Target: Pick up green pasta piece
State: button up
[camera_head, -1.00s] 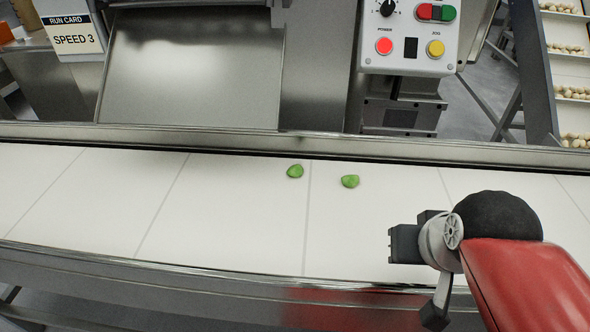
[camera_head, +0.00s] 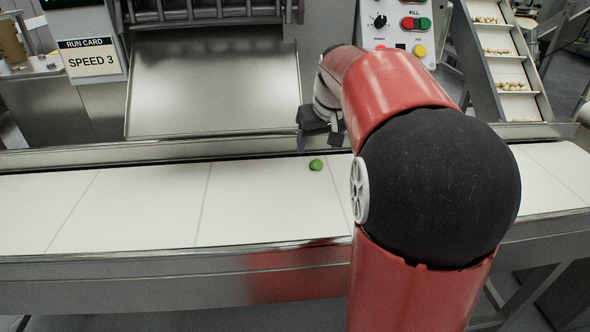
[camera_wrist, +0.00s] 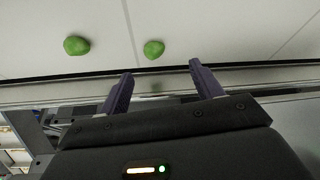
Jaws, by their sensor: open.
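One green pasta piece (camera_head: 316,164) lies on the white conveyor belt (camera_head: 140,205) in the head view, near the belt's far edge. The wrist view shows two: a left piece (camera_wrist: 76,45) and a right piece (camera_wrist: 154,49). My arm hides the second piece in the head view. My gripper (camera_wrist: 161,69) is open and empty. In the wrist view the right piece appears just beyond the fingertips, between their lines, and the left piece lies outside them. In the head view the gripper shows just behind the visible piece, partly covered by my arm.
A metal rail (camera_head: 230,147) runs along the belt's far side, with a sloping metal chute (camera_head: 215,90) behind it. A control box (camera_head: 392,20) with buttons and trays of pale pasta (camera_head: 513,87) stand at the back right. The belt's left part is clear.

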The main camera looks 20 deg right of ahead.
aim_at(317, 161)
jog(key=x, duration=0.4)
jog(key=d+x, duration=0.1)
jog(key=x, duration=0.1)
jog(key=shift+s+f, duration=0.1)
jog(key=shift+f, duration=0.4)
jog(key=c, duration=1.1)
